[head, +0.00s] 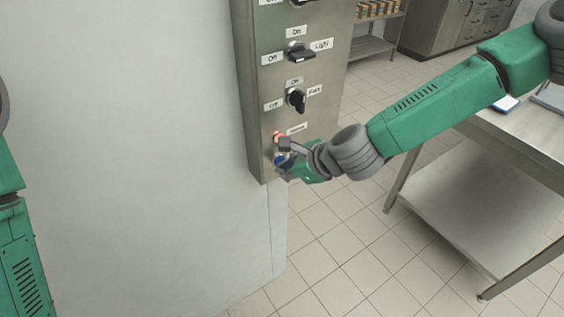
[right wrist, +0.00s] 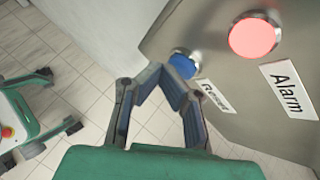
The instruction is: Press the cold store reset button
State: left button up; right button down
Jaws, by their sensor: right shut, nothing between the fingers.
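The blue reset button (right wrist: 183,65) sits on the steel control panel (right wrist: 207,37), beside a label reading "Reset" (right wrist: 215,95). In the head view its blue (head: 281,161) shows at the panel's lower end, partly covered by my right gripper (head: 284,150). In the right wrist view my right gripper (right wrist: 162,75) is shut and empty, with its fingertips close to the button's left side. I cannot tell whether they touch it. My left gripper is out of view.
A lit red alarm light (right wrist: 254,36) with an "Alarm" label (right wrist: 287,90) is near the reset button. A steel table (head: 470,190) stands at right, with tiled floor between.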

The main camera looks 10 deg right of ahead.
jog(key=shift+d, duration=0.25)
jog(key=shift+w+a, duration=0.1)
jog(key=shift+a, duration=0.4)
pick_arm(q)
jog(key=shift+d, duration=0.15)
pick_arm(e)
jog(key=shift+s+d, duration=0.25)
jog(key=shift+d, duration=0.3)
jog(key=shift+s+d, duration=0.25)
jog(key=shift+d, duration=0.3)
jog(key=shift+a, duration=0.1)
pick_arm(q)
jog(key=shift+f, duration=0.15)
pick_arm(e)
jog(key=s, duration=0.2)
jog(key=s+d, duration=0.2)
jog(key=s, duration=0.1)
jog(key=shift+s, duration=0.3)
